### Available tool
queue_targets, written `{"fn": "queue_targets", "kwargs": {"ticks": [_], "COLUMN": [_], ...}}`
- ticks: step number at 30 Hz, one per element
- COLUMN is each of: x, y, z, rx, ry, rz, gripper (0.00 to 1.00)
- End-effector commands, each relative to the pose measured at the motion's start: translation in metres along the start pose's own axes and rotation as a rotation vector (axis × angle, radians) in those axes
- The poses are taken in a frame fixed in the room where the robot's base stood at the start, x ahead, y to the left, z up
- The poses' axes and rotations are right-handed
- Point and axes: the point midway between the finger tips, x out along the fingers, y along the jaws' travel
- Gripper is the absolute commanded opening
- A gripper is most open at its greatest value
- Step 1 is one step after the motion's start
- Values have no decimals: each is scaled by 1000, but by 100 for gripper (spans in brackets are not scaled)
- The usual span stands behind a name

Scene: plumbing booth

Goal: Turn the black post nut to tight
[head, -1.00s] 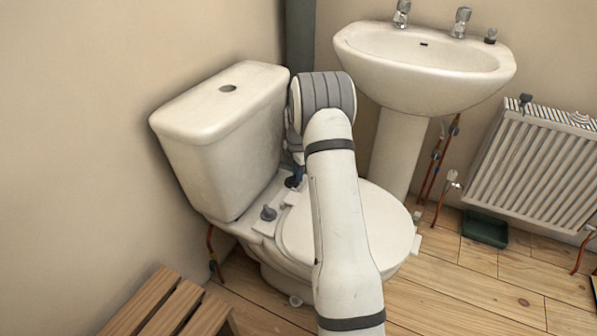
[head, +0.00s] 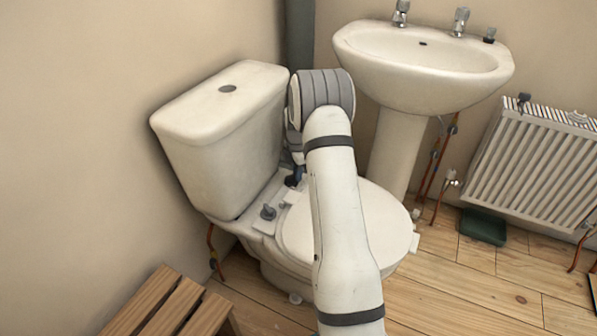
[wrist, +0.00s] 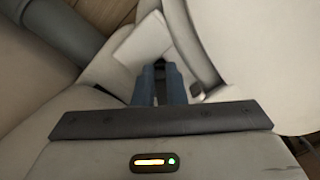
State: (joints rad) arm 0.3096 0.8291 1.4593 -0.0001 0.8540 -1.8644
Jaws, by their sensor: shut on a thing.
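My gripper (wrist: 159,88) has blue fingers that are closed on a small dark thing, the black post nut (wrist: 160,65), above a white hinge plate (wrist: 140,42) at the back of the toilet. Only a sliver of the nut shows between the fingertips, so its turn angle cannot be seen. In the head view my gripper (head: 293,180) is mostly behind my arm, with the dark blue fingertips low at the far hinge of the toilet seat. A second post with a grey nut (head: 268,212) stands upright on the near hinge plate (head: 263,223), apart from my gripper.
The toilet cistern (head: 215,150) stands close to the left of my gripper, and the lid (head: 385,225) lies closed to the right. A grey pipe (head: 300,40) rises behind. The basin (head: 420,70) is at the back right. A slatted wooden stool (head: 165,310) is front left.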

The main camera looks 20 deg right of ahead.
Motion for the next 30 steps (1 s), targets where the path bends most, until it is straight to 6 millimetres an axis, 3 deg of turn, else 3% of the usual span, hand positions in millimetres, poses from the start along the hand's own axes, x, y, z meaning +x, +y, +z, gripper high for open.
{"fn": "queue_targets", "kwargs": {"ticks": [25,26,30], "x": [-1,-1,-1], "y": [2,2,1], "z": [-1,-1,-1], "rx": [0,0,-1], "ry": [0,0,0], "rz": [5,5,3], "gripper": [0,13,25]}}
